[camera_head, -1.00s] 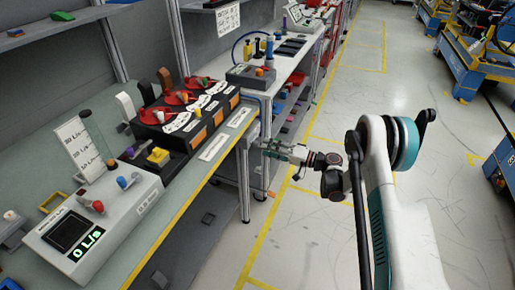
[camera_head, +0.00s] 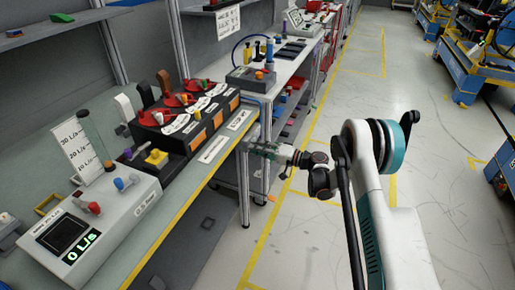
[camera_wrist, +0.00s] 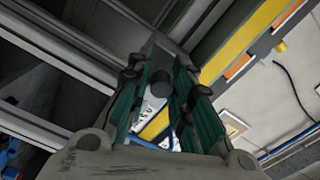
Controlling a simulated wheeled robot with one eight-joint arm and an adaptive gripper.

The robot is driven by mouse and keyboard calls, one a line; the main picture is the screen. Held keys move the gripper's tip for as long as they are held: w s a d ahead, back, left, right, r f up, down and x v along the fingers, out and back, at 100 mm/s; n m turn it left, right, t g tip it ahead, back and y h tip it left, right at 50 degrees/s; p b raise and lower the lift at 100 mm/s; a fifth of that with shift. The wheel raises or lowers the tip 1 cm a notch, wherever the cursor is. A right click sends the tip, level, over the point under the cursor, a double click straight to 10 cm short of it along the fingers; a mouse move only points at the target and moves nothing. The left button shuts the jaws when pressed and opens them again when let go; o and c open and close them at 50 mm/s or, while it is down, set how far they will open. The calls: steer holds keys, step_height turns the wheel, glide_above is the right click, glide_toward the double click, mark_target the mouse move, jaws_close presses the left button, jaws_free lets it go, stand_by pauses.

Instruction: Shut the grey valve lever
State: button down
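Three upright levers stand at the back of the bench module in the head view: a pale one (camera_head: 124,107), a dark one (camera_head: 146,94) and a brown one (camera_head: 164,83). I cannot tell for sure which is the grey valve lever; the pale one looks closest. Its foot is hidden behind the module. My gripper (camera_head: 252,147) is in front of the bench edge, to the right of the levers and well apart from them.
A black box with red handles (camera_head: 174,113) and orange front panels stands before the levers. A flow meter (camera_head: 100,220) reading 0 L/s sits at the near left, beside a yellow button (camera_head: 157,157). The yellow-edged bench (camera_head: 198,188) lies left of my arm. Open floor lies to the right.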

steer(key=shift+r, duration=0.15)
steer(key=shift+r+m, duration=0.15)
steer(key=shift+m, duration=0.35)
steer(key=c, duration=1.5)
jaws_free()
steer(key=shift+r, duration=0.1)
steer(key=v, duration=1.2)
